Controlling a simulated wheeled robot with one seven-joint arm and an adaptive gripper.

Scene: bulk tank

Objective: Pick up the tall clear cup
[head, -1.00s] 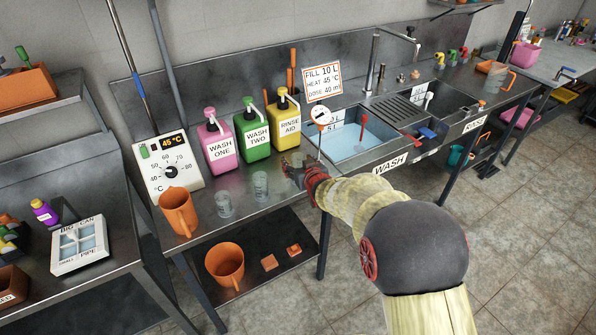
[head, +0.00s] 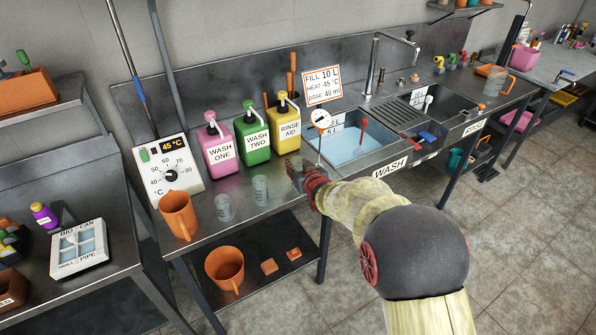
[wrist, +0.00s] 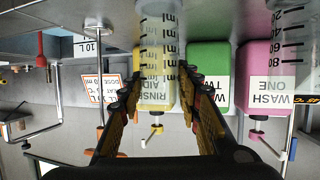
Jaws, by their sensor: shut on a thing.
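In the wrist view, which is upside down, a tall clear cup (wrist: 156,28) with dark measuring marks stands between the two fingers of my gripper (wrist: 161,65). The fingers are closed in on its sides. In the head view my gripper (head: 295,170) is over the counter in front of the rinse aid bottle, and its body hides the held cup. I cannot tell whether the cup's base touches the counter. Two other clear cups (head: 260,188) (head: 224,207) stand to the left of my gripper; one marked clear cup (wrist: 291,35) also shows at the wrist view's right.
Pink, green and yellow dispensers (head: 252,134) stand behind the cups. An orange jug (head: 178,214) is at the counter's left, by the temperature box (head: 168,174). The wash basin (head: 352,146) lies right of my gripper. A sign (head: 322,86) stands at the back.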

